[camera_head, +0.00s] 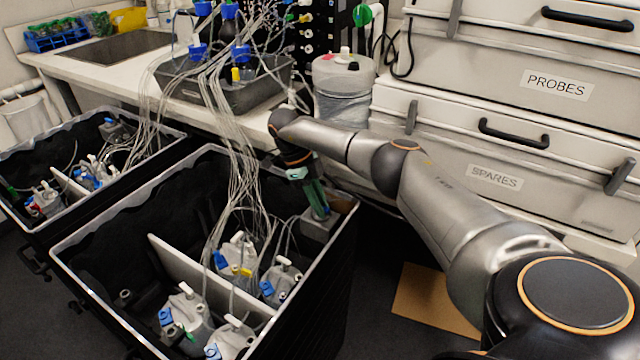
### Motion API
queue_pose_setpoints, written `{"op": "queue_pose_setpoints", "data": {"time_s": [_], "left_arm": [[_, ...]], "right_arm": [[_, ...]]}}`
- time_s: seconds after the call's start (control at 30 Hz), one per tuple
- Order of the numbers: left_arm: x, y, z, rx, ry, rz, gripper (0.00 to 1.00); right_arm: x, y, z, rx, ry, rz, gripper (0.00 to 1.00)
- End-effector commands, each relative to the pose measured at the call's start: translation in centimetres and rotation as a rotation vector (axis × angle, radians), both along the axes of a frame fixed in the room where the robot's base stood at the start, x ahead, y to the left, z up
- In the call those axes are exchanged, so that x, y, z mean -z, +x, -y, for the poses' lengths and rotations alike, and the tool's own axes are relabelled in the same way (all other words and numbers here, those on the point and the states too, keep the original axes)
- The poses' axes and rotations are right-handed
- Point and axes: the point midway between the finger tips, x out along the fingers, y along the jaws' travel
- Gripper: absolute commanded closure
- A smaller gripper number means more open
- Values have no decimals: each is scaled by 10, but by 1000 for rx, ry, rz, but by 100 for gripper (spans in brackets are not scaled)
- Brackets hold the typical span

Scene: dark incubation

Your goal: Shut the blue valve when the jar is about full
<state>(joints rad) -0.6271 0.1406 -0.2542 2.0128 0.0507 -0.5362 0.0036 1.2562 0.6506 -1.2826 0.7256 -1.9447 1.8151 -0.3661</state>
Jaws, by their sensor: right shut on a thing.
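My right arm reaches in from the right, and its gripper (319,210) points down into the back right corner of the near black case (345,250). The gripper is shut on a small blue valve (326,212) on top of a grey-white jar (318,230). The fingers and case rim hide most of this jar, and its fill level cannot be seen. Several other jars with white and blue valves stand in the near case, such as one at the front (188,308) and one in the middle (238,255). My left gripper is not in view.
A second black case (60,230) with jars stands at the left. Thin tubes (235,150) run from bottles in a grey tray (185,88) on the bench into both cases. Drawers labelled PROBES (555,85) and SPARES (494,178) stand close behind my arm.

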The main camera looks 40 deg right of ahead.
Motion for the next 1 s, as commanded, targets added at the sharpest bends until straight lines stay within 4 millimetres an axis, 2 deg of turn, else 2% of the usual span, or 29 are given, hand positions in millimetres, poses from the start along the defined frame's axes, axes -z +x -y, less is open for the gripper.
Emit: {"op": "queue_pose_setpoints", "data": {"time_s": [0.3, 0.87, 0.9, 1.0], "left_arm": [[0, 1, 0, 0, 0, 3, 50], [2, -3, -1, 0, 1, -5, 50], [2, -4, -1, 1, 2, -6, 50], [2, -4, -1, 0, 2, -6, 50]], "right_arm": [[-1, 1, 0, 121, 1, 3, 100], [-1, 1, 0, 146, 1, 4, 100], [-1, 1, 0, 146, 1, 4, 78], [-1, 1, 0, 145, 1, 3, 67]]}}
